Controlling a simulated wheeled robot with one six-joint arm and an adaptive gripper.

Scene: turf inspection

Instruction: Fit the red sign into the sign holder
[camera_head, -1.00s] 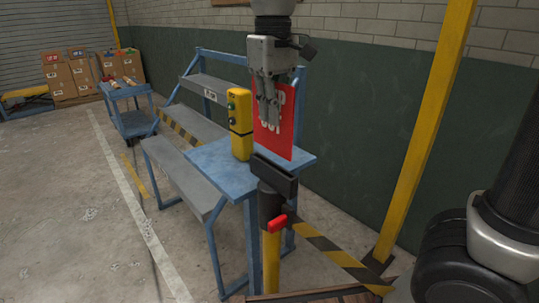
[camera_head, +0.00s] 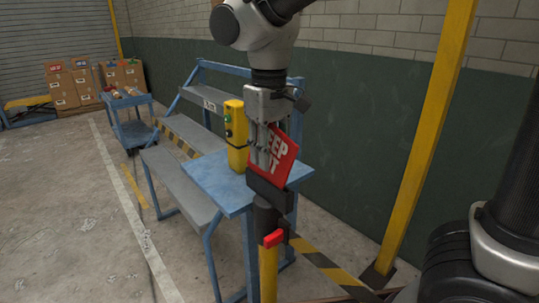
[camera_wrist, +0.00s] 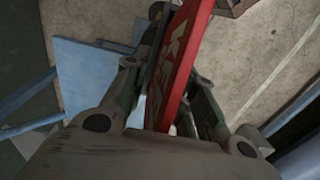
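The red sign (camera_head: 284,157) has white lettering, partly covered, and stands tilted above the black sign holder (camera_head: 268,192). The holder is a dark block with a slot-like top on a yellow post, with a red lever (camera_head: 273,238) on its collar. My gripper (camera_head: 264,160) points down, with its fingers around the sign's left part. In the wrist view the sign (camera_wrist: 178,65) runs between the fingers of my gripper (camera_wrist: 165,90), which look shut on it. The sign's lower edge is close to the holder's top; whether it is in the slot I cannot tell.
A blue platform (camera_head: 200,182) with grey steps stands just behind the holder, carrying a yellow control box (camera_head: 236,138) close to the sign. A yellow pillar (camera_head: 425,140) rises at right. A blue cart (camera_head: 132,125) and cartons stand far left. The left floor is clear.

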